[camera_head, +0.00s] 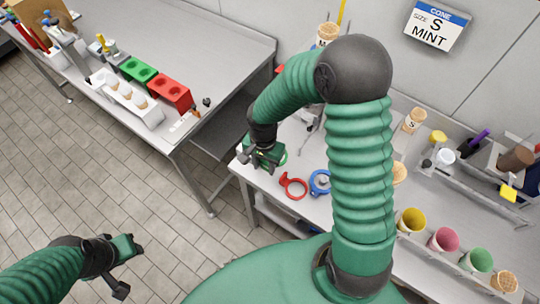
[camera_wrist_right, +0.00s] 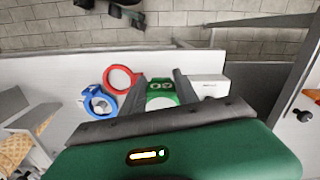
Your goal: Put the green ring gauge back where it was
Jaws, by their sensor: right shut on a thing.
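The green ring gauge (camera_wrist_right: 161,95) is between the two dark fingers of my right gripper (camera_wrist_right: 162,76), which is shut on it. In the head view the right gripper (camera_head: 266,156) is over the left end of the right-hand table, with a bit of the green gauge (camera_head: 283,157) showing past it. The red ring gauge (camera_head: 293,186) and the blue ring gauge (camera_head: 320,182) lie to its right, the red one nearer. I cannot tell whether the green gauge touches the table. My left gripper (camera_head: 128,249) hangs over the floor, away from the tables; its jaws are unclear.
A wall sign (camera_head: 437,24) reads cone size S, mint. Yellow, pink and green cups (camera_head: 445,239) stand in a rack along the front right. A white box (camera_wrist_right: 205,88) is beside the green gauge. Another table (camera_head: 215,60) holds green and red blocks (camera_head: 172,91).

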